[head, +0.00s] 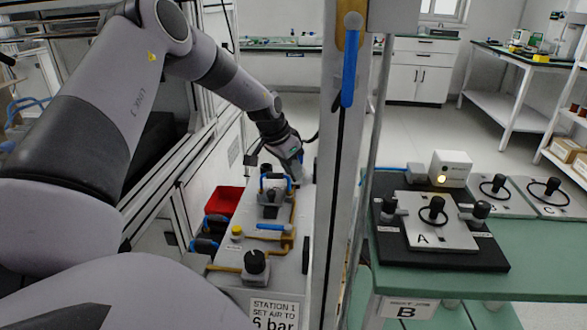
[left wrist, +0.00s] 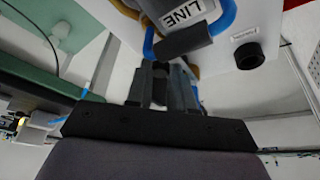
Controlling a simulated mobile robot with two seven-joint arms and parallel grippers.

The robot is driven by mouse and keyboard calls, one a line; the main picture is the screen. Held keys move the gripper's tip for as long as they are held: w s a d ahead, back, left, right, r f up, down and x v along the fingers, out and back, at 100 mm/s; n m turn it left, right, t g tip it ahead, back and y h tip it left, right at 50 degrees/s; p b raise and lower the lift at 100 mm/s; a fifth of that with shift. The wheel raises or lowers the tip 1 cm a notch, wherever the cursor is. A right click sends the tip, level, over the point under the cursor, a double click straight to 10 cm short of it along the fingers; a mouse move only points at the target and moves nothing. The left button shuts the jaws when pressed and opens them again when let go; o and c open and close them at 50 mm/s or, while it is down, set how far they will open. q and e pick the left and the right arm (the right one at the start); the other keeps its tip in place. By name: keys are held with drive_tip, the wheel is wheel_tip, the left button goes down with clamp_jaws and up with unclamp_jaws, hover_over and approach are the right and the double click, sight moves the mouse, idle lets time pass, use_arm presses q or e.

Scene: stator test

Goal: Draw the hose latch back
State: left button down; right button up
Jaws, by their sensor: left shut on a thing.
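The grey station panel (head: 225,283) runs away from me in the middle of the head view. A blue loop with a dark grip bar (head: 274,177), which looks like the hose latch, stands near its far end. The loop also shows at the top of the left wrist view (left wrist: 184,39), beside a "LINE" label. My left gripper (head: 289,163) is at the loop's far side. In the left wrist view its fingers (left wrist: 161,84) are shut on a dark piece just by the bar; the exact contact is partly hidden. My right gripper is not in view.
A yellow pipe, a blue lever (head: 272,227) and a black knob (head: 255,262) sit on the panel. A red bin (head: 222,201) is to its left. A grey post (head: 338,200) stands close on the right, before a green bench (head: 530,268) with test plates.

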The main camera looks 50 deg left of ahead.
use_arm(q)
drive_tip(key=c, duration=1)
unclamp_jaws()
drive_tip(key=shift+s, duration=0.1)
drive_tip(key=shift+o, duration=0.2)
drive_tip(key=shift+r, duration=0.1)
drive_tip(key=shift+p+v, duration=0.45)
drive_tip(key=shift+v, duration=3.05)
